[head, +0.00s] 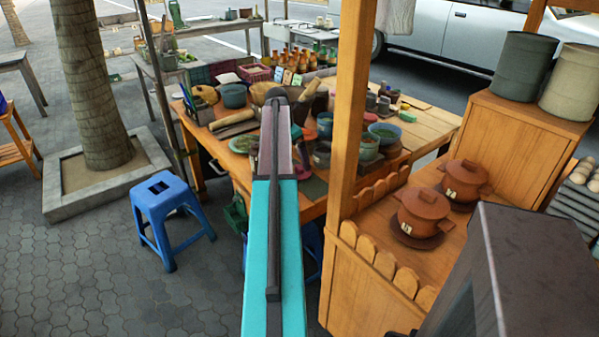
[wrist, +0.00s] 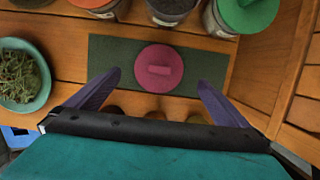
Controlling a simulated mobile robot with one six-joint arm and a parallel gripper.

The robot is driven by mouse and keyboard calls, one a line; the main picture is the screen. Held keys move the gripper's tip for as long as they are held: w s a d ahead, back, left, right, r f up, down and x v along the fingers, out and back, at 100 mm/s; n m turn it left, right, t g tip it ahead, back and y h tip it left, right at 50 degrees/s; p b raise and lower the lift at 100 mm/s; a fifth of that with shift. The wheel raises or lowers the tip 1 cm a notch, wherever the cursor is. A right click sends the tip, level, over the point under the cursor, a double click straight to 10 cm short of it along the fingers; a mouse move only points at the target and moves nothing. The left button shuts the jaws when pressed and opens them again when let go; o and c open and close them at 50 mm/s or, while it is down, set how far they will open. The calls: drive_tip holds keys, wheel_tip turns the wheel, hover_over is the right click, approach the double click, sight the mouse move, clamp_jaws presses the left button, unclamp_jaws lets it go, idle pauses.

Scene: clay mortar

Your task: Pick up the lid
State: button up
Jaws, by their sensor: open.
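A round pink lid (wrist: 160,68) with a raised bar handle lies on a dark green mat (wrist: 110,52) on the wooden table in the wrist view. My gripper (wrist: 160,78) is open and empty, its two purple fingers spread to the left and right of the lid. The fingertips show apart from the lid on both sides; their height over it is hard to tell.
A bowl of greens (wrist: 22,78) is on the left, and several jars, one with a green lid (wrist: 247,12), line the back. A wooden side panel (wrist: 295,105) is close on the right. Two lidded clay pots (head: 425,208) stand on the right counter, beside a wooden post (head: 347,110).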

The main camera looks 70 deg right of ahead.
sight(298, 167)
drive_tip(key=shift+p+x, duration=0.35)
drive_tip(key=shift+x, duration=2.75)
drive_tip(key=c, duration=1.1)
wheel_tip(298, 167, up, 10)
drive_tip(key=b, duration=0.1)
drive_tip(key=shift+w, duration=0.1)
